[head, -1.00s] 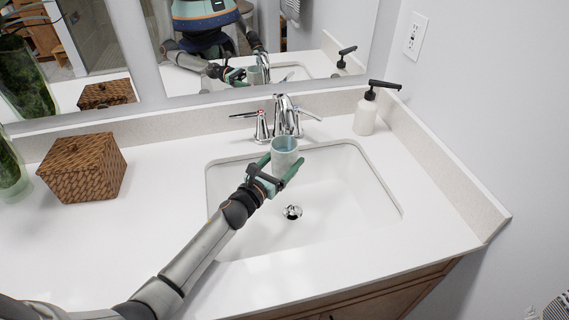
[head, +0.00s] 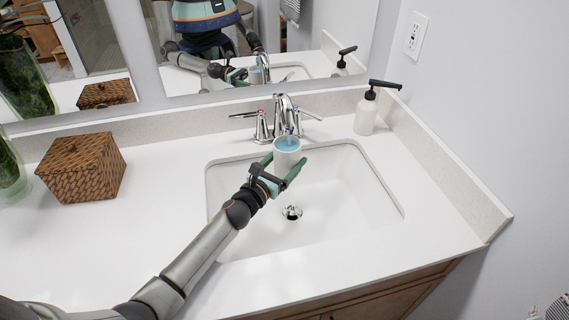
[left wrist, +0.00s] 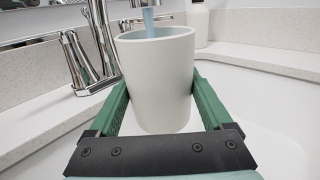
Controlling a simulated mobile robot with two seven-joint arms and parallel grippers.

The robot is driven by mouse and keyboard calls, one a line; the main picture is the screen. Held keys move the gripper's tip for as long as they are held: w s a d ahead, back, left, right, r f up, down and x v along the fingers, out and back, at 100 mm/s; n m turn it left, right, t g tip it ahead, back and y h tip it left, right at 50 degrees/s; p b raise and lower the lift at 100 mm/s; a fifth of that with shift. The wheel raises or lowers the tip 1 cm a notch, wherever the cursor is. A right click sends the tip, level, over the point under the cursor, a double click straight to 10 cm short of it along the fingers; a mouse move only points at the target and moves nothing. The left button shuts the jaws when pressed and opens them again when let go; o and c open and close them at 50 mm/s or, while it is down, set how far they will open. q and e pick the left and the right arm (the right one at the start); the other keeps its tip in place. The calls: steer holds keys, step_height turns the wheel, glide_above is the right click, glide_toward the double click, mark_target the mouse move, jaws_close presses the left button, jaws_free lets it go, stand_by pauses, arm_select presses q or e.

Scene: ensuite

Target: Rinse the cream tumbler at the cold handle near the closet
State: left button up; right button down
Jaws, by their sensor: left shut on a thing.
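My left gripper (head: 279,176) is shut on the cream tumbler (head: 287,158), one finger on each side, and holds it upright over the sink. It also shows in the left wrist view (left wrist: 158,90). The tumbler's mouth is below the chrome faucet (head: 282,112). A bluish stream of water (left wrist: 149,22) runs down into the tumbler, and light blue water shows inside its rim. The right faucet handle (head: 310,114) points right and slightly back; the left handle (head: 243,115), with a red mark near its base, points left. My right gripper is not in view.
The white sink basin (head: 350,200) has a drain (head: 292,212) below the gripper. A soap dispenser (head: 365,115) stands right of the faucet, a wicker box (head: 82,168) on the left counter. A mirror (head: 300,30) is behind. The front counter is clear.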

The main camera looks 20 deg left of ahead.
arm_select(q)
steer(key=shift+s+a+r, duration=0.1)
steer(key=shift+a, duration=0.25)
steer(key=shift+s+d, duration=0.35)
steer(key=shift+s, duration=0.35)
steer(key=shift+s+d, duration=0.3)
steer(key=shift+s, duration=0.35)
steer(key=shift+s+d+p, duration=0.15)
steer(key=shift+s+d, duration=0.2)
steer(key=shift+s, duration=0.45)
steer(key=shift+s+d+p, duration=0.15)
steer(key=shift+s+d, duration=0.2)
steer(key=shift+s, duration=0.4)
steer(key=shift+s+d+p, duration=0.15)
steer(key=shift+s+d, duration=0.2)
steer(key=shift+s, duration=0.45)
steer(key=shift+r, duration=0.1)
steer(key=s+d+r+p, duration=0.2)
steer(key=s+r+p, duration=0.1)
steer(key=s, duration=0.1)
steer(key=shift+s+r+p, duration=0.25)
steer(key=shift+r+p, duration=0.05)
steer(key=shift+r, duration=0.1)
